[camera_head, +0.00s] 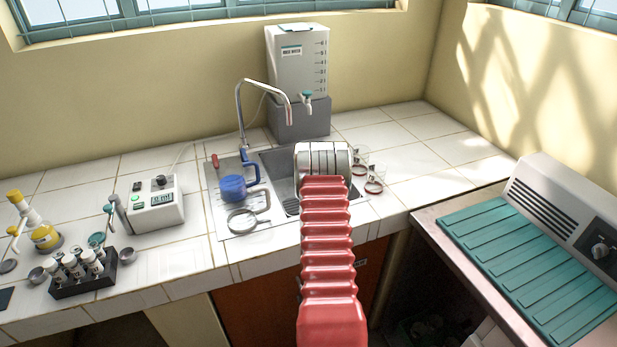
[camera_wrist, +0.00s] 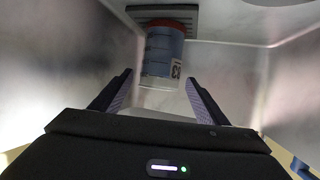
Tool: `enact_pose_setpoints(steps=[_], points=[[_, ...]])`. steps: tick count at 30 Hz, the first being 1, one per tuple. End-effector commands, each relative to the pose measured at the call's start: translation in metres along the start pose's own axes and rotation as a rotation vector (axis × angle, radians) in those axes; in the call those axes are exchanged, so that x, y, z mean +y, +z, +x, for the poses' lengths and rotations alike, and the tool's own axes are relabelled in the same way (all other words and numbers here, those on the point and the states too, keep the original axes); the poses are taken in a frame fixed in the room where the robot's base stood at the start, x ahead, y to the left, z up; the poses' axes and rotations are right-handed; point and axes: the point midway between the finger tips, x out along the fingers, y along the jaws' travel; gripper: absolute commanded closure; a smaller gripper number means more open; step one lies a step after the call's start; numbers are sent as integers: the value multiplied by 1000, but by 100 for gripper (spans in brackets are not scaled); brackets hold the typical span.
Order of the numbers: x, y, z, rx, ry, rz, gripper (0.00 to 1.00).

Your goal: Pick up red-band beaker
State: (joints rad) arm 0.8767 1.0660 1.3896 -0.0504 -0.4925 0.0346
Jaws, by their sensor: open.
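A cylindrical beaker with a red band (camera_wrist: 163,52) shows in the wrist view, with a bluish see-through body and a pale label with dark marks. It is inside the grey sink basin, by a slotted grate. My gripper (camera_wrist: 159,78) is open, its two dark fingers spread on either side of the beaker's near end, with no contact visible. In the head view my red arm and its silver end cover part of the sink (camera_head: 276,166), and I cannot make out the fingers or this beaker there. Two clear glass vessels with reddish bands (camera_head: 374,186) stand right of the sink.
The basin walls (camera_wrist: 85,60) rise close on both sides of my gripper. A curved faucet (camera_head: 240,105) and a water tank (camera_head: 298,62) stand behind. The right-hand counter is mostly free.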

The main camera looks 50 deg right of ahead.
Motion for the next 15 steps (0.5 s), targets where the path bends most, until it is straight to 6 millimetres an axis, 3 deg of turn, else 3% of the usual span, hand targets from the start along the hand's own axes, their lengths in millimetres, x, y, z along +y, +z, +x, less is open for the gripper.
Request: enact_pose_setpoints(steps=[7,15], points=[[0,0,22,1,0,0,32],[0,0,26,0,0,0,32]])
